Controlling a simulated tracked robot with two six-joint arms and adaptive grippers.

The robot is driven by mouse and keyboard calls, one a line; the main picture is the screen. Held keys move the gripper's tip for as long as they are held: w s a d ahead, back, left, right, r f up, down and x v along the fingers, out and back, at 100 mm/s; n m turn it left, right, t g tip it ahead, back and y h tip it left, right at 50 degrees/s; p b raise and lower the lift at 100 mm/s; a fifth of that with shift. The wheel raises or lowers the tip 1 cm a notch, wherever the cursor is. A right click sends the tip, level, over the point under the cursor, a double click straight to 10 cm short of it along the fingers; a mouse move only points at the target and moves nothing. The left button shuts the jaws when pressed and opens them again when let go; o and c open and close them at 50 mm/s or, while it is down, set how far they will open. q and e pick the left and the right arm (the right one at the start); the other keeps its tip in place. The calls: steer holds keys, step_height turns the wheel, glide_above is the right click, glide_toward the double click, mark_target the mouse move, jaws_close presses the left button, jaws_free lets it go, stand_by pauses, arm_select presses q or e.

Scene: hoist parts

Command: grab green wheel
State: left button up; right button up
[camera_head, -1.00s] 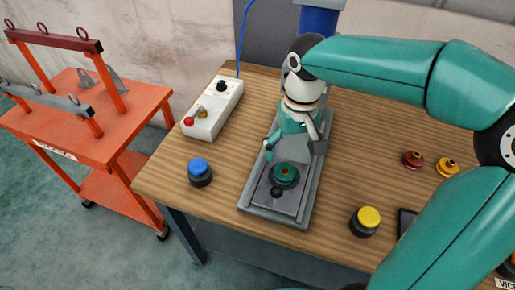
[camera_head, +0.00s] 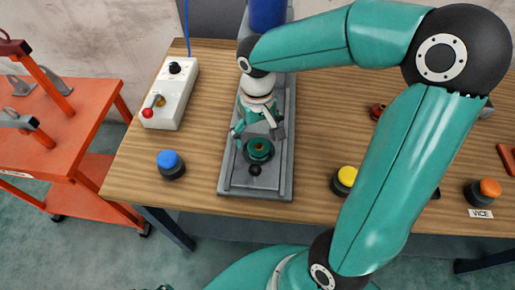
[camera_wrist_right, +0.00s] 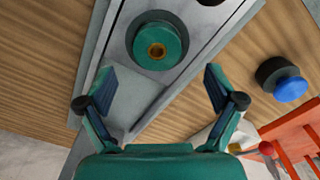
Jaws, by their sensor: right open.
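The green wheel (camera_head: 258,150) has a brass-coloured hub and sits on the grey metal rail plate (camera_head: 236,184) on the wooden table. My right gripper (camera_head: 258,129) is open and empty, just behind the wheel in the head view, with its fingers spread towards it. In the right wrist view the wheel (camera_wrist_right: 157,47) lies beyond the open fingertips (camera_wrist_right: 160,78), roughly centred between them. The fingers do not appear to touch it. My left gripper is not in view.
A blue button (camera_head: 171,164) stands left of the plate and a yellow button (camera_head: 345,180) right of it. A control box (camera_head: 172,93) is at back left. A red wheel (camera_head: 377,111) is partly hidden by my right arm. An orange cart (camera_head: 75,125) stands left of the table.

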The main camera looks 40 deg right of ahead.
mark_target(259, 146)
steer(key=shift+s+d+f, duration=0.1)
steer(key=shift+f, duration=1.25)
steer(key=shift+s+f, duration=0.1)
steer(key=shift+f, duration=1.25)
steer(key=shift+c, duration=0.2)
steer(key=c, duration=1.6)
steer(key=shift+r, duration=0.1)
jaws_close()
